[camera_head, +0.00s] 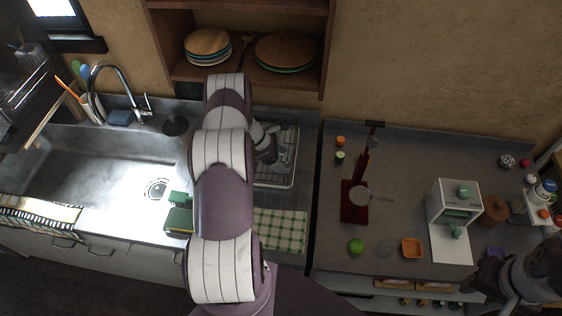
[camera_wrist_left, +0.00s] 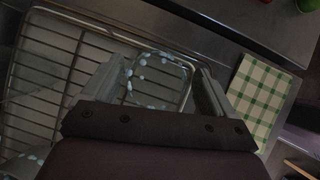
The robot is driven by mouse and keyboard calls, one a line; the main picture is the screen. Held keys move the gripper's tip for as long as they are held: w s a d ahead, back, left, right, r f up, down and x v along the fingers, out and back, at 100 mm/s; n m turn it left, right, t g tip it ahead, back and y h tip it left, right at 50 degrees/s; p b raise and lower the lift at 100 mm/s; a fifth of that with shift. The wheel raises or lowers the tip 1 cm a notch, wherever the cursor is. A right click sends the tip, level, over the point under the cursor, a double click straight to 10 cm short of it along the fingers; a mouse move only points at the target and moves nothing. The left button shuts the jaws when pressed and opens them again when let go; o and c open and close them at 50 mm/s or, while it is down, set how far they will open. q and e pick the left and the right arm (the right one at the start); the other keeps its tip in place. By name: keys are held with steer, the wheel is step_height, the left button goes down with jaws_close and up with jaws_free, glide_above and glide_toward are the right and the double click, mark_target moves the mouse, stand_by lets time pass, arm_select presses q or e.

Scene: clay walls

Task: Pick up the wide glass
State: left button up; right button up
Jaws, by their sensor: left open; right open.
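My left gripper (camera_head: 268,140) is over the dish rack (camera_head: 288,172) right of the sink, its arm hiding part of the rack. In the left wrist view its jaws (camera_wrist_left: 157,88) are open above the wire rack. Between the fingers is a see-through shape with pale blue flecks (camera_wrist_left: 140,73), which looks like a glass; I cannot tell whether it is the wide one or whether a finger touches it. Another faint clear shape (camera_wrist_left: 30,98) shows at the left of the rack. My right gripper (camera_head: 492,280) is open at the lower right, beside the counter.
A green checked cloth (camera_head: 282,230) lies in front of the rack; it also shows in the left wrist view (camera_wrist_left: 258,95). The sink (camera_head: 90,165) is at left. A shelf with plates (camera_head: 285,52) hangs above.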

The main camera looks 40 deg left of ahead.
arm_select(q)
steer(key=shift+w+d+f, duration=0.1)
steer(key=shift+w, duration=0.05)
steer(key=c, duration=0.8)
